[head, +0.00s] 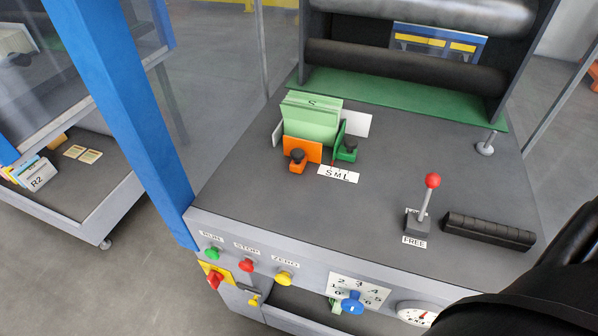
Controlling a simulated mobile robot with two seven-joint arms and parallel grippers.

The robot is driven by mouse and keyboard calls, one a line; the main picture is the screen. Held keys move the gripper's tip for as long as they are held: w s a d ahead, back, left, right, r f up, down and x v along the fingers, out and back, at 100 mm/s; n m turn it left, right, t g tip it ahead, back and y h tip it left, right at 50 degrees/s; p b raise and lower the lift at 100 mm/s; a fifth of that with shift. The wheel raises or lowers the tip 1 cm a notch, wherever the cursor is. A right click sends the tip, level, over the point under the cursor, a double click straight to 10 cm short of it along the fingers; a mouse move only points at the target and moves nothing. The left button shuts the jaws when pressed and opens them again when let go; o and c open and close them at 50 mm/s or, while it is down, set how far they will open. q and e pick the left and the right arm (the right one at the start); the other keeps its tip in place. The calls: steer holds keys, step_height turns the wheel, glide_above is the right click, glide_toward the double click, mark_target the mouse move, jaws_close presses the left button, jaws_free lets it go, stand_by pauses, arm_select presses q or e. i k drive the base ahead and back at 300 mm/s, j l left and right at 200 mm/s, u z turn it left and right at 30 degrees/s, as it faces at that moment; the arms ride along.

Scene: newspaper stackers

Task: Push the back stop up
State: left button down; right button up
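A light green block or stack marked "S" (312,120) stands on the grey machine deck (235,185). A label reading "S M L" (338,174) lies in front. I cannot tell which of these parts is the back stop. Neither gripper is in view; only a dark part of my arm shows at the lower right.
Dark rollers (405,66) stand behind the deck above a green strip (400,97). A red-topped lever (427,197) by a "FREE" label and a black ridged bar (489,231) are at the right. Buttons (247,265) line the front panel. A blue post (118,110) rises at left.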

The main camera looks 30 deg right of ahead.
mark_target(300, 151)
steer(key=k+j, duration=0.7)
